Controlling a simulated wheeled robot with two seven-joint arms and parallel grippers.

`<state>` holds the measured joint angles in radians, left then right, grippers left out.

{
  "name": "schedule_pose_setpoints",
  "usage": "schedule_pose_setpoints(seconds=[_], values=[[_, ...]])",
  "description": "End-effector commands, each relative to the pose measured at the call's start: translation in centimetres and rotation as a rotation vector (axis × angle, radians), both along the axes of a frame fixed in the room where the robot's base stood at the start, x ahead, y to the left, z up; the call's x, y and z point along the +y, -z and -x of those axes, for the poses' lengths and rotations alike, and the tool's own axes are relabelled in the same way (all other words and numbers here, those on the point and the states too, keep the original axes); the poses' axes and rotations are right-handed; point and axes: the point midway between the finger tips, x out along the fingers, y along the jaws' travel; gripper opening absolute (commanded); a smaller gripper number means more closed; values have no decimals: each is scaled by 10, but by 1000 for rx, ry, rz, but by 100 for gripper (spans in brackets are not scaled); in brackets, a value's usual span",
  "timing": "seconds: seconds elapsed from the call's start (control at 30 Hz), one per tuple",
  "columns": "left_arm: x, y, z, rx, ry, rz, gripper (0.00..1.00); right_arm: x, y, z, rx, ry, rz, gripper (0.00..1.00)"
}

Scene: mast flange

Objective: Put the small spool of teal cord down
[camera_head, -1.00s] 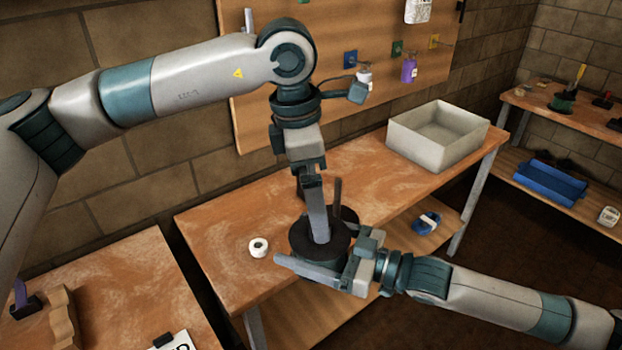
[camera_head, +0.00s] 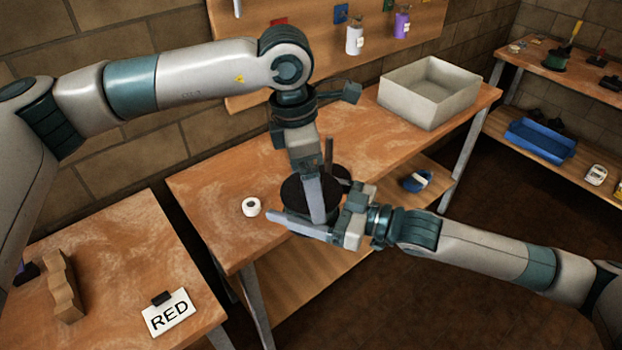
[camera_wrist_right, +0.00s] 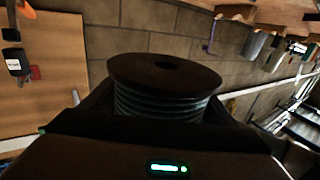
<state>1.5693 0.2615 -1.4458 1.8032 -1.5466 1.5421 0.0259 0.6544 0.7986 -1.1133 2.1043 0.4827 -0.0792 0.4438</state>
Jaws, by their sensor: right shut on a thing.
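The spool of teal cord (camera_head: 296,190) has dark round flanges. In the right wrist view it (camera_wrist_right: 165,76) stands upright in front of the palm, with teal windings below its top flange. My right gripper (camera_head: 312,226) is shut on it, near the front edge of the middle table (camera_head: 215,190). I cannot tell whether the spool touches the table. My left gripper (camera_head: 314,198) points down in front of the spool in the head view and hides part of it. Its jaw opening is unclear.
A white roll (camera_head: 251,206) lies just left of the spool. A dark upright post (camera_head: 329,155) stands close behind. A grey bin (camera_head: 430,92) is at the table's far right. A blue item (camera_head: 416,181) lies on the lower shelf. A "RED" card (camera_head: 169,313) is on the front left table.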

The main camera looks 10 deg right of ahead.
Motion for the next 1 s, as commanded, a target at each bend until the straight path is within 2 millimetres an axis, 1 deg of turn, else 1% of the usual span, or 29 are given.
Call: schedule_pose_setpoints(seconds=[0.03,0.1,0.13,0.17,0.2,0.47,0.67,0.87,1.0], values=[[0,0,0,-1,0,0,74,0,-1,0,-2,-1,-1,48],[0,0,0,-1,0,0,60,0,-1,0,-2,-1,-1,48],[0,-1,0,-1,0,1,60,0,-1,0,-2,-1,-1,88],[0,-1,0,-1,0,1,60,0,-1,0,-2,-1,-1,95],[0,-1,0,-1,0,1,60,0,-1,0,-2,-1,-1,100],[0,-1,0,-1,0,1,60,-1,0,0,0,0,0,100],[0,-1,0,-1,0,1,60,-9,1,4,1,1,2,100],[0,-1,0,-1,0,1,60,-30,0,14,0,2,3,100],[0,-1,0,-1,0,1,60,-50,1,25,0,1,2,100]])
